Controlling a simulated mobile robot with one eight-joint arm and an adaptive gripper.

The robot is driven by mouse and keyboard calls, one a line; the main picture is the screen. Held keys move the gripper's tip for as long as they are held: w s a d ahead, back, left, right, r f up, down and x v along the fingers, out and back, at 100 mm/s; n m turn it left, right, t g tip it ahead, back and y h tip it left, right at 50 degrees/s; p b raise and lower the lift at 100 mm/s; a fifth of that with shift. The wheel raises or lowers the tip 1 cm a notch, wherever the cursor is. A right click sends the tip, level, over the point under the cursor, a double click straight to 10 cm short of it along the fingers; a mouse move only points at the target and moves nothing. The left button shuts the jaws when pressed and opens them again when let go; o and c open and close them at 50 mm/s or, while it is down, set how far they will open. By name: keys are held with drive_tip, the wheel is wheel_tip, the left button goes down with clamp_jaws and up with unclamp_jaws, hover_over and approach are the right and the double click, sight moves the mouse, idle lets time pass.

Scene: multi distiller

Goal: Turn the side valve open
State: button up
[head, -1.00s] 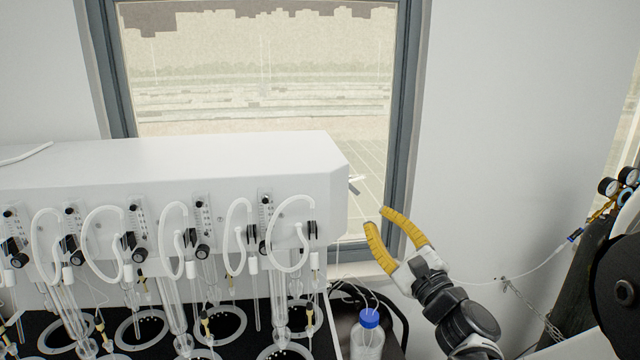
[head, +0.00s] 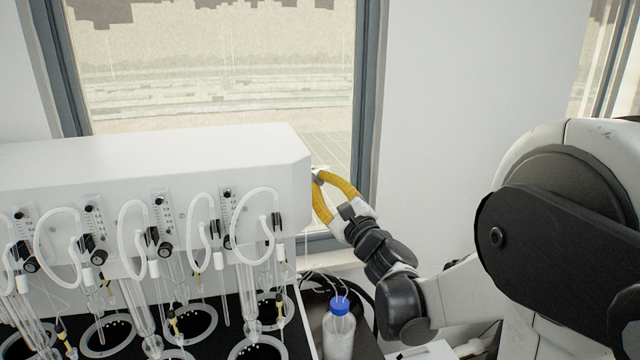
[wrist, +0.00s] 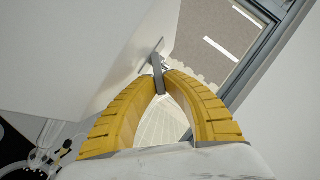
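The side valve (head: 317,170) is a small grey metal lever on the right end of the white distiller box (head: 150,170). In the wrist view the valve's dark lever (wrist: 158,80) lies between the tips of my two curved yellow fingers. My gripper (head: 317,177) reaches in from the right, and its fingertips close in on the lever from both sides; in the wrist view the gripper (wrist: 161,73) looks shut on it. The fingers largely cover the valve in the head view.
A window (head: 220,70) with a grey frame is behind the box. A blue-capped bottle (head: 339,330) stands below my arm. Tubes, flow knobs and glassware line the box's front. The white wall (head: 450,90) on the right is bare.

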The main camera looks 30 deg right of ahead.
drive_tip(key=shift+r+n, duration=0.1)
drive_tip(key=shift+n, duration=0.2)
clamp_jaws()
drive_tip(key=shift+s+d+r+n+g+y+p, duration=0.2)
drive_tip(key=shift+r+n+g+p, duration=0.3)
drive_tip(key=shift+n+p, duration=0.75)
drive_tip(key=shift+w+d+r+n+g+y+p, duration=0.15)
drive_tip(key=shift+r+n+g+y+p, duration=0.35)
drive_tip(key=shift+n, duration=1.3)
drive_tip(key=shift+s+d+r+n+g+y+p, duration=0.2)
drive_tip(key=shift+n+g+p, duration=0.65)
drive_tip(key=shift+n, duration=0.7)
drive_tip(key=shift+w, duration=0.15)
drive_tip(key=shift+o, duration=2.1)
unclamp_jaws()
